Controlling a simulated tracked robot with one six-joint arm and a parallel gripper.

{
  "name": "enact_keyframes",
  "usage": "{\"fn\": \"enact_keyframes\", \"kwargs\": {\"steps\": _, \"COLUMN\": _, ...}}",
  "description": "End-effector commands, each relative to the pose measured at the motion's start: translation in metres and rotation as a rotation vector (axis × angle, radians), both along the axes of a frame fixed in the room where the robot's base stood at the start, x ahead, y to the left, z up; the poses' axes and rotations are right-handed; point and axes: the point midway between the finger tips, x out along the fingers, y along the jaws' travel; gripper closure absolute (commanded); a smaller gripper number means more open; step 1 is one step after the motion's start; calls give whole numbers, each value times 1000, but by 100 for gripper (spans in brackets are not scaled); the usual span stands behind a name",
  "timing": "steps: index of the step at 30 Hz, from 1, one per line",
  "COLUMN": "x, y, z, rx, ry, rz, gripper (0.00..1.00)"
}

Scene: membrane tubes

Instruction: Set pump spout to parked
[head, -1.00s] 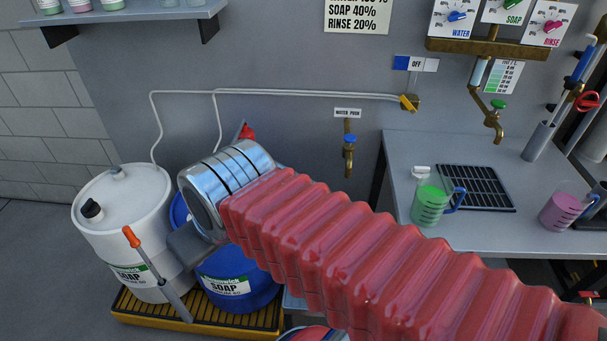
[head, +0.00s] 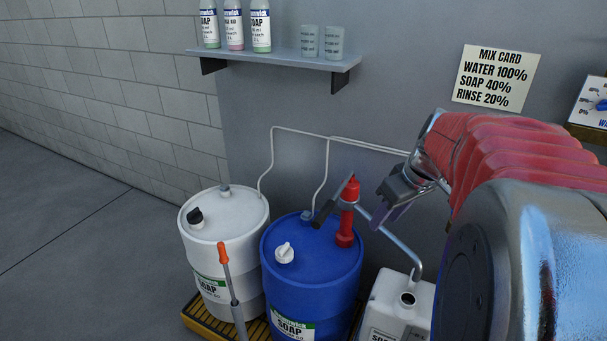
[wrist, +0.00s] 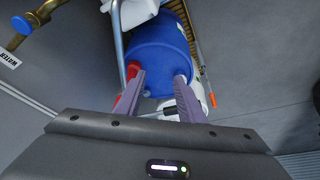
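The red pump (head: 346,212) stands upright on the blue drum (head: 310,265). Its dark lever slants down to the left. Its grey spout (head: 397,243) runs right and bends down over the open mouth of the white jerrycan (head: 400,305). My gripper (head: 386,214) is to the right of the pump, near the spout; I cannot tell whether it touches. In the wrist view my gripper (wrist: 160,76) has its purple fingers apart, with the blue drum (wrist: 162,55) visible beyond the gap. Part of the red pump (wrist: 133,69) shows beside the left finger, partly hidden, and the spout (wrist: 117,40) runs upward from there.
A white drum (head: 225,240) with a black cap stands left of the blue one, on a yellow pallet (head: 200,322). An orange-handled rod (head: 230,280) stands before it. A shelf (head: 275,58) with bottles is above. The floor at left is clear.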

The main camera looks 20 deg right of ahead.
Motion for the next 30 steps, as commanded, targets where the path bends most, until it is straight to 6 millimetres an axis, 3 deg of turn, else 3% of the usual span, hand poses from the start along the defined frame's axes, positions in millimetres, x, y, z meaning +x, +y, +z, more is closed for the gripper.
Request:
{"fn": "enact_keyframes", "kwargs": {"steps": 3, "x": -5, "y": -49, "z": -11, "rx": 11, "ry": -5, "rz": -2, "gripper": 64}}
{"fn": "enact_keyframes", "kwargs": {"steps": 6, "x": -11, "y": -81, "z": -19, "rx": 15, "ry": -15, "rz": 7, "gripper": 64}}
{"fn": "enact_keyframes", "kwargs": {"steps": 10, "x": -18, "y": -109, "z": -26, "rx": 15, "ry": -27, "rz": 17, "gripper": 64}}
{"fn": "enact_keyframes", "kwargs": {"steps": 15, "x": -20, "y": -119, "z": -28, "rx": 14, "ry": -34, "rz": 23, "gripper": 64}}
{"fn": "enact_keyframes", "kwargs": {"steps": 24, "x": -20, "y": -118, "z": -29, "rx": 15, "ry": -33, "rz": 25, "gripper": 64}}
{"fn": "enact_keyframes", "kwargs": {"steps": 30, "x": -15, "y": -117, "z": -40, "rx": 16, "ry": -32, "rz": 25, "gripper": 64}}
